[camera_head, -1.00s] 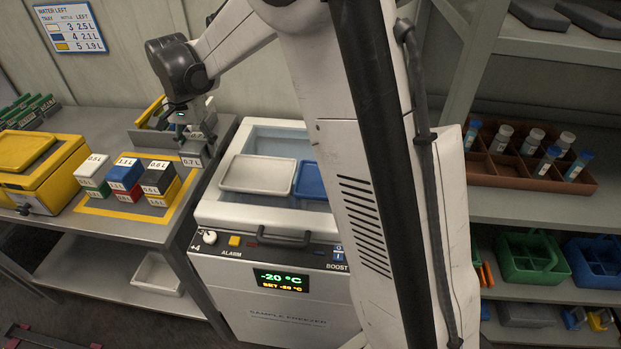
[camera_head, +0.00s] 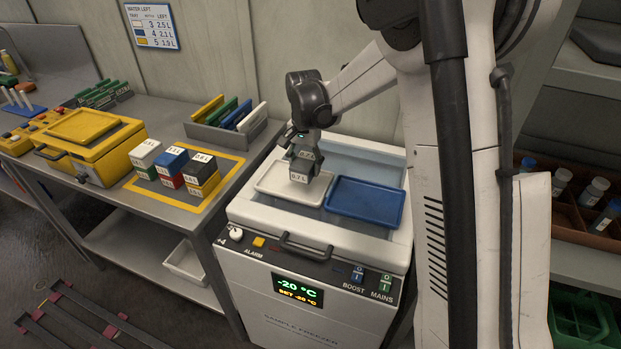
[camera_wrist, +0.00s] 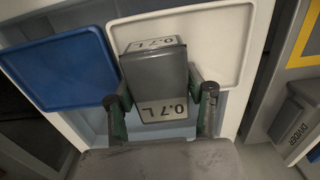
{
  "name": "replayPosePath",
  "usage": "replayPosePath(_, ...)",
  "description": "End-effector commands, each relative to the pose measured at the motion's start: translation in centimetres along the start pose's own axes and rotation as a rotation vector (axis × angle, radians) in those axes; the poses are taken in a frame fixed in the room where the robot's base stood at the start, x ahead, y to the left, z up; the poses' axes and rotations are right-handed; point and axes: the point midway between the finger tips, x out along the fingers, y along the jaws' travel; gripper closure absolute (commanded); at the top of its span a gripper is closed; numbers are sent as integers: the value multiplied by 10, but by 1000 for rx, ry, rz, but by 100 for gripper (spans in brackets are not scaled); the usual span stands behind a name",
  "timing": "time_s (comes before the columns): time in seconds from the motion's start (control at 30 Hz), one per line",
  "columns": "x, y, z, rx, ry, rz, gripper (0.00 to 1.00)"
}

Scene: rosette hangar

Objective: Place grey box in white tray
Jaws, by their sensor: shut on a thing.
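The grey box (camera_head: 302,173), labelled 0.7 L, hangs in my gripper (camera_head: 304,160) over the white tray (camera_head: 268,186). In the wrist view the grey box (camera_wrist: 156,72) sits between the two green fingers of my gripper (camera_wrist: 160,98), which are shut on it. The white tray (camera_wrist: 222,35) lies behind and below the box in that view, and the box hides part of its edge. I cannot tell whether the box touches the tray. The tray lies in the open top of the sample freezer (camera_head: 243,211) and looks otherwise empty.
A blue tray (camera_head: 366,200) lies right of the white tray in the freezer. On the bench at left, stacked labelled boxes (camera_head: 173,160) stand on a yellow-edged mat (camera_head: 231,177). A divider rack (camera_head: 225,136) stands behind. A yellow case (camera_head: 92,141) is farther left.

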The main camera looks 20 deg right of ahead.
Motion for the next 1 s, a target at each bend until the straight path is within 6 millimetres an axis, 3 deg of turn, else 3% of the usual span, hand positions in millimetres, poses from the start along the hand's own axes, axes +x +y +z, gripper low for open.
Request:
replayPosePath(0.27, 13, 14, -8, -1, 0, 0, 84)
replayPosePath(0.57, 48, 13, -8, -1, 0, 0, 84)
replayPosePath(0.97, 54, 13, -8, -1, 0, 0, 84)
replayPosePath(1.0, 53, 13, -8, -1, 0, 0, 48)
